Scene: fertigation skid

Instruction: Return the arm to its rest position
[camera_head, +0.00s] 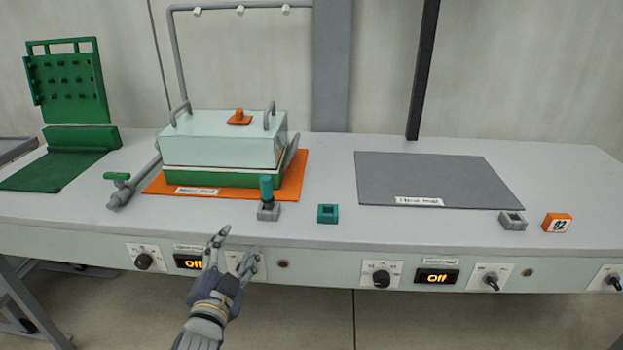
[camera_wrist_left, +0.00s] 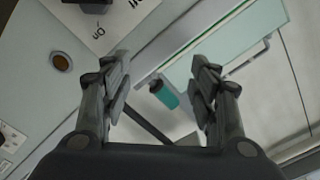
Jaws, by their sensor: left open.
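My left gripper (camera_head: 232,252) is open and empty, in front of the bench's front panel. It hides part of a switch plate beside the left "Off" display (camera_head: 189,262). In the left wrist view the two fingers (camera_wrist_left: 160,85) are spread apart with nothing held between them. A teal cylinder (camera_wrist_left: 164,94) shows beyond the gap between the fingers. In the head view the teal-capped piece (camera_head: 266,188) stands upright on a small grey base on the bench. My right gripper is not in view.
A lidded pale-green box (camera_head: 222,145) stands on an orange mat (camera_head: 292,187). A grey mat (camera_head: 440,180) lies bare at right. Knobs line the panel.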

